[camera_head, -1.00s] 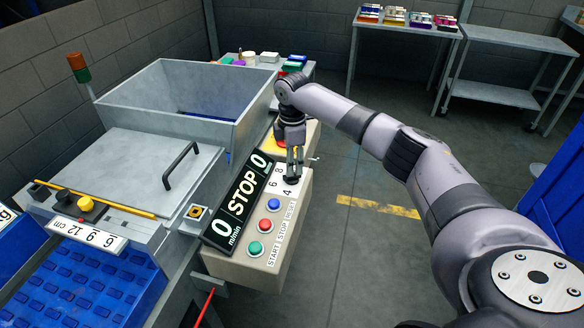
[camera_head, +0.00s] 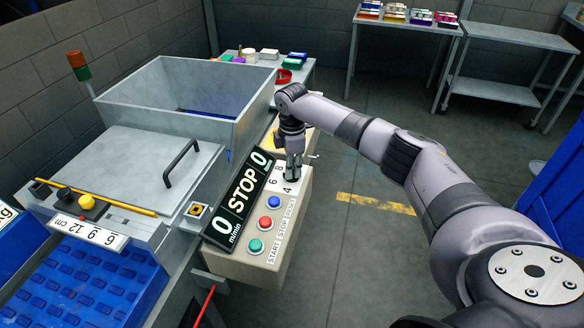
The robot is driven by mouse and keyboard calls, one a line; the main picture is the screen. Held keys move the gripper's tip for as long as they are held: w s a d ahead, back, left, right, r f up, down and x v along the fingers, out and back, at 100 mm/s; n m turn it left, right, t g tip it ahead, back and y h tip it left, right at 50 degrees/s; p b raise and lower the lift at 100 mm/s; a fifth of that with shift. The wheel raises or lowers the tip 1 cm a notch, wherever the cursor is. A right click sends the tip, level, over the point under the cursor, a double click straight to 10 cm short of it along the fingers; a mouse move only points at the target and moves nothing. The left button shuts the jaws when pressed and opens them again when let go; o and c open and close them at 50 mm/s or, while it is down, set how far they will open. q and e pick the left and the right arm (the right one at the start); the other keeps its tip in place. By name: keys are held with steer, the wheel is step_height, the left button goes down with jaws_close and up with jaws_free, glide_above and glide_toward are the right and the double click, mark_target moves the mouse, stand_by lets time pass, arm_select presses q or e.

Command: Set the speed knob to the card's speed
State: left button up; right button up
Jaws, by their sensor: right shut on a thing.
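The control box (camera_head: 240,266) stands at the right side of the machine. My right gripper (camera_head: 292,174) points down over the far part of its top and is shut on the dark speed knob (camera_head: 291,179), which it largely hides. The numbers 4, 6 and 8 are printed around the knob. Which number the knob points to cannot be made out. The black display (camera_head: 241,198) reads STOP with 0 at both ends and m/min. I cannot make out a speed card. My left gripper is out of view.
Blue (camera_head: 273,202), red (camera_head: 265,222) and green (camera_head: 255,246) buttons sit on the box, near my right gripper. A grey hopper (camera_head: 185,98) and a lid with a black handle (camera_head: 180,160) are to the left. Open floor lies to the right.

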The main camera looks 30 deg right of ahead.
steer(key=shift+r, duration=0.1)
jaws_close()
steer(key=shift+r+m+p, duration=0.1)
steer(key=shift+m+p, duration=0.2)
steer(key=shift+p, duration=0.3)
steer(key=m+p, duration=0.3)
steer(key=p, duration=0.1)
steer(key=shift+r+m, duration=0.1)
steer(key=shift+m, duration=0.3)
steer(key=m+p, duration=0.3)
steer(key=shift+m, duration=0.3)
steer(key=shift+f+m+p, duration=0.2)
steer(key=shift+m+p, duration=0.85)
steer(key=shift+m, duration=0.75)
steer(key=o, duration=0.7)
jaws_free()
steer(key=shift+c, duration=0.2)
